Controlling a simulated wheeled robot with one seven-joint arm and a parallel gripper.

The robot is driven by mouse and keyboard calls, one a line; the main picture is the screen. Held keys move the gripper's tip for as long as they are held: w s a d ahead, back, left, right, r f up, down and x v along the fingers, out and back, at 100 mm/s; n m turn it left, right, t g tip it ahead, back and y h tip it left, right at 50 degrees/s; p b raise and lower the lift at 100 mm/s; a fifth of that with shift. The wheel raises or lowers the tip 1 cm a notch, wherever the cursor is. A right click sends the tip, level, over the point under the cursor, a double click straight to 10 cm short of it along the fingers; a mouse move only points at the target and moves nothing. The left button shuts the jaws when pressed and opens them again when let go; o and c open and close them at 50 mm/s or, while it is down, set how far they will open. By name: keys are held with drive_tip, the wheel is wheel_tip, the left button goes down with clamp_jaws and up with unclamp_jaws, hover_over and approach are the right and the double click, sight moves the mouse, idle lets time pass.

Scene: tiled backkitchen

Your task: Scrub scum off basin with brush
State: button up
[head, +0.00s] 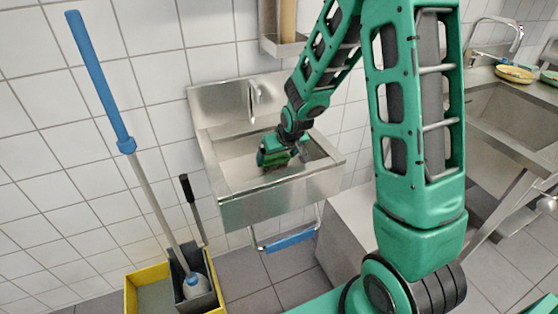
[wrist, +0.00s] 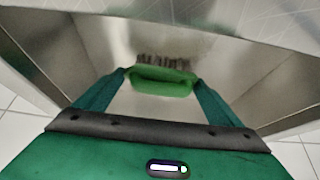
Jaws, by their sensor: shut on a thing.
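The metal basin (head: 270,207) hangs on the tiled wall, with a tap (head: 255,92) at its back. My gripper (wrist: 160,84) is down inside the basin and is shut on a green brush (wrist: 162,86). In the wrist view the brush lies crosswise between both fingers, with dark bristles showing along its far side. I cannot tell whether the bristles touch the basin floor. In the head view my gripper (head: 276,153) covers much of the basin floor, and brush and gripper are hard to tell apart. No scum can be made out clearly.
A blue bar (head: 290,241) hangs below the basin. A sink counter (head: 520,115) with plates stands at right.

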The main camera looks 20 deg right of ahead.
drive_tip(key=shift+w, duration=0.65)
drive_tip(key=shift+r, duration=3)
drive_tip(key=shift+r, duration=0.15)
drive_tip(key=shift+r, duration=1.35)
drive_tip(key=shift+a, duration=0.1)
drive_tip(key=shift+s+a+f, duration=0.1)
drive_tip(key=shift+a+f, duration=1.5)
drive_tip(key=shift+f, duration=0.25)
drive_tip(key=shift+a+f, duration=1.55)
drive_tip(key=shift+f, duration=0.25)
